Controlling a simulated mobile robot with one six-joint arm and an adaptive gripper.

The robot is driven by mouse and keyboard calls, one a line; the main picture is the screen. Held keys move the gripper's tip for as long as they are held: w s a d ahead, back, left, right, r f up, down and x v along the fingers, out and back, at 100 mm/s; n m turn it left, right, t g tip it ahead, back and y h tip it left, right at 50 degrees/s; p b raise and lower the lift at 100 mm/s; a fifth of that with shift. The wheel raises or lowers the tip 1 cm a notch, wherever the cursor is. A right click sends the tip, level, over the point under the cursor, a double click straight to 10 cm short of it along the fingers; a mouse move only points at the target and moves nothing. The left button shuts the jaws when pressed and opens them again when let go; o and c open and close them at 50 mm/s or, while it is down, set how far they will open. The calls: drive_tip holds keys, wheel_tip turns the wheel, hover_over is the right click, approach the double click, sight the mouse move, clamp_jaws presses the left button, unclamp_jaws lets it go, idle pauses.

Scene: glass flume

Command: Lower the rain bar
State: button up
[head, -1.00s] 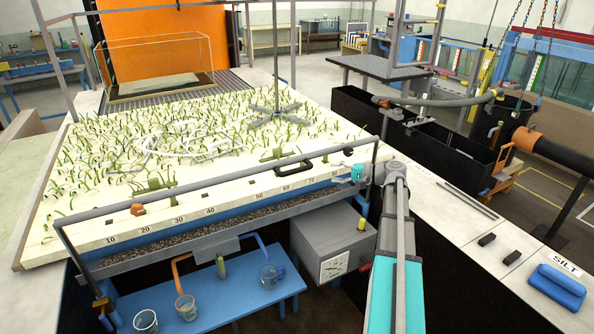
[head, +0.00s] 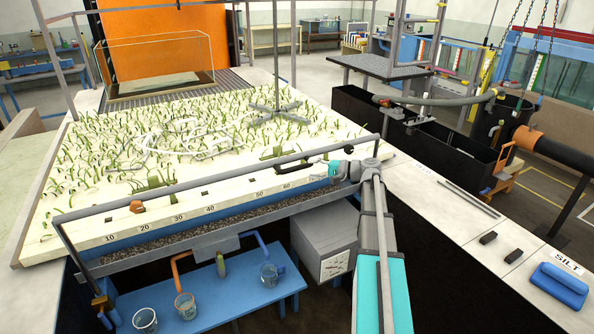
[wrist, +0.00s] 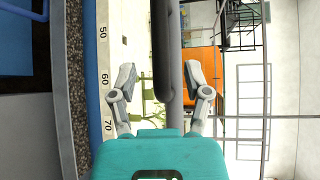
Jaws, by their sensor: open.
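The rain bar (head: 200,187) is a long grey bar raised above the front edge of the planted bed, held on side arms. A black handle (head: 289,168) sits on its right half. My gripper (head: 316,168) is just right of the handle, close to the bar. In the wrist view my open gripper (wrist: 160,77) has one finger on each side of the bar (wrist: 174,70) and of the black handle (wrist: 159,45). The fingers stand apart from both. In the head view my gripper partly hides the handle's right end.
A numbered scale (head: 210,208) and a gravel trough (head: 190,232) run along the bed's front. Below stand a blue bench (head: 235,300) with beakers and a grey box (head: 325,245). A blue block (head: 557,284) lies on the right ledge.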

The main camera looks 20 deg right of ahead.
sight(301, 168)
drive_tip(key=shift+b+x, duration=0.35)
drive_tip(key=shift+x, duration=2.7)
clamp_jaws()
